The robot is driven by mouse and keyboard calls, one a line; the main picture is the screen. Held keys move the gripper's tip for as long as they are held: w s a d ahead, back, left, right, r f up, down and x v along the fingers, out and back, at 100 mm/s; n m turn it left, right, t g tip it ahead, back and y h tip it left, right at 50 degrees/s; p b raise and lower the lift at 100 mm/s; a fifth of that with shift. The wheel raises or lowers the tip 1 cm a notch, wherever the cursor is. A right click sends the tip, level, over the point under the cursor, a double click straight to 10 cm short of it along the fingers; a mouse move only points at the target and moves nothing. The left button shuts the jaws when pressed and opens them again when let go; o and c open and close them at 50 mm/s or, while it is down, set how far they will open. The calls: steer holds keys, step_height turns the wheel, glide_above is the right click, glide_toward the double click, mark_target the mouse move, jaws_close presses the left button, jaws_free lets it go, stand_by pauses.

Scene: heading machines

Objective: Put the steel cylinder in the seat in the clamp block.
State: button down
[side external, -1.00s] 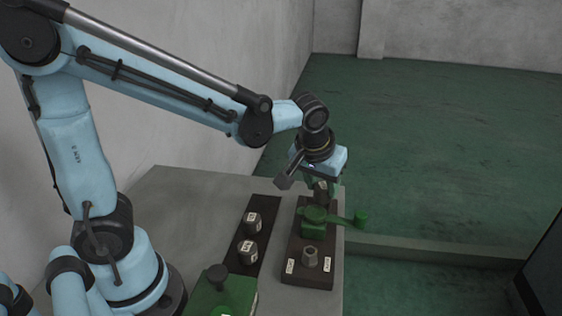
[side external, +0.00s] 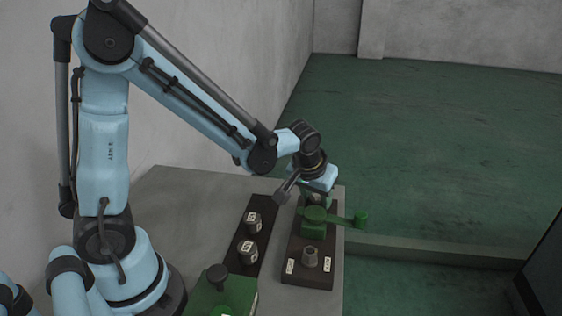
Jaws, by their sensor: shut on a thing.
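My gripper (side external: 315,196) points down at the far end of a dark base plate (side external: 296,244), just behind the green clamp block (side external: 313,228). It is shut on a small piece, which I take to be the steel cylinder; the fingers and the clamp hide most of it. I cannot tell whether the piece is inside the seat or just above it. The seat is hidden behind the green clamp.
A green box with a black knob (side external: 217,275) is nearer. The grey table (side external: 190,205) is clear at back left.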

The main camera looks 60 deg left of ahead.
steer(key=shift+f, duration=0.15)
steer(key=c, duration=0.6)
jaws_free()
steer(key=v, duration=1.2)
steer(key=shift+s+a+f+m+t+h, duration=0.1)
steer(key=shift+s+f+m+t+h, duration=0.2)
steer(key=shift+s+m+t, duration=0.65)
steer(key=shift+s+a+f+m+t+h, duration=0.1)
steer(key=shift+s+f+m+h, duration=0.35)
steer(key=shift+s, duration=1)
steer(key=shift+s+a+f+m+t+h, duration=0.15)
steer(key=shift+s+m+t, duration=0.3)
steer(key=shift+s+m, duration=0.6)
steer(key=shift+s+r, duration=0.1)
steer(key=shift+s, duration=0.05)
